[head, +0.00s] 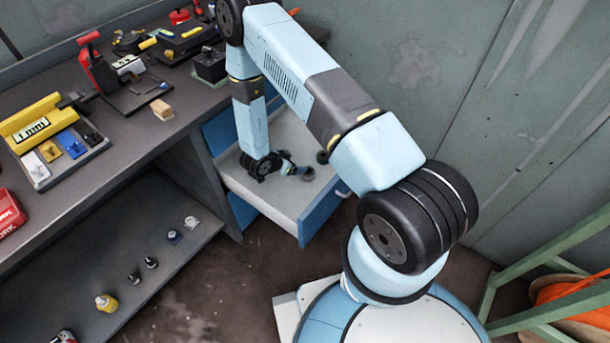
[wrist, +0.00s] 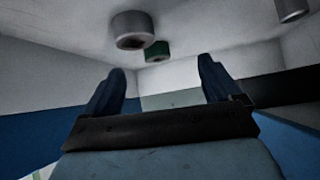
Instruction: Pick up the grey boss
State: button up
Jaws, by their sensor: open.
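In the wrist view, a squat grey-brown cylinder (wrist: 132,27) with a dark opening in its end looks like the grey boss. It stands on the pale drawer surface, which fills the top of that view. My gripper (wrist: 159,70) is open and empty, with its two dark blue fingers spread apart. The grey cylinder is beyond the fingertips, nearer the left finger, and not between them. In the head view my gripper (head: 292,168) is low inside the open drawer (head: 290,203). Small dark round parts there are too small to tell apart.
A small green part (wrist: 157,51) is close beside the grey cylinder. Another grey cylinder (wrist: 291,8) is cut off at the top right corner. Pale drawer walls stand close around. The bench (head: 90,190) with tools and fixtures is left of the drawer.

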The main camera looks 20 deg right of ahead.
aim_at(308, 171)
jog(key=shift+s+d+f+h, duration=0.15)
jog(key=shift+s+f+h, duration=0.35)
jog(key=shift+s+f, duration=0.5)
jog(key=shift+d+f, duration=0.25)
jog(key=shift+f, duration=0.2)
jog(key=shift+s+x, duration=0.15)
jog(key=shift+x, duration=1.55)
jog(key=shift+s+x, duration=0.15)
jog(key=shift+x, duration=1.55)
jog(key=shift+d, duration=0.15)
jog(key=c, duration=1.6)
